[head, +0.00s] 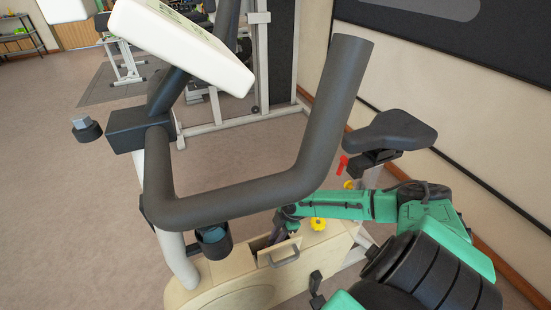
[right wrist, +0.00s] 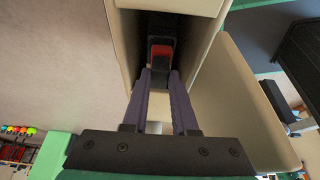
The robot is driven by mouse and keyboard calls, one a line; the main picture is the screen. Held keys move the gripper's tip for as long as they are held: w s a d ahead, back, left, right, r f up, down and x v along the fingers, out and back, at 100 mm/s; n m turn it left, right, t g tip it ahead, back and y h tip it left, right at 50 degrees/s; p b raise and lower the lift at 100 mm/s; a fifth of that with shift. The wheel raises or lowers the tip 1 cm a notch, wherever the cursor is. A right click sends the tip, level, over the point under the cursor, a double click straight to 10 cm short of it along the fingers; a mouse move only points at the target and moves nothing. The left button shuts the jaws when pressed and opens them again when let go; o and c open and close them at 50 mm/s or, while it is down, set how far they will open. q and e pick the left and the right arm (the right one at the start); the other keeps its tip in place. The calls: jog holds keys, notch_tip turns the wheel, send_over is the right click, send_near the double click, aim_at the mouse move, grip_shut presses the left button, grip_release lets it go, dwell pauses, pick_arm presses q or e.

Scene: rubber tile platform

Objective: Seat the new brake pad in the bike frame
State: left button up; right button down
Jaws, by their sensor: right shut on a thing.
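The bike frame is a pale wooden housing (head: 225,283) low in the head view, with an open slot in its top. My right arm reaches in from the right, and my right gripper (head: 279,226) points down into the slot. In the right wrist view, my right gripper (right wrist: 161,78) is between the pale slot walls (right wrist: 127,45). Its two fingers are shut on the brake pad (right wrist: 161,53), a dark block with a red face at the fingertips. The pad's far end is hidden in the dark slot, so I cannot tell whether it touches the bottom. My left gripper is not in view.
A hatch panel with a grey handle (head: 284,258) stands at the slot's front side. The dark handlebar (head: 250,195) arches over the housing, close above my right gripper. A yellow knob (head: 318,223) and the black seat (head: 391,130) are to the right. Floor at left is clear.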

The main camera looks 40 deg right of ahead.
jog(key=shift+f+b, duration=0.85)
jog(key=shift+f, duration=0.5)
jog(key=c, duration=0.6)
grip_release()
jog(key=shift+r, duration=0.1)
jog(key=p+v, duration=0.4)
jog(key=v, duration=1)
jog(key=shift+r, duration=0.25)
jog(key=shift+d, duration=0.1)
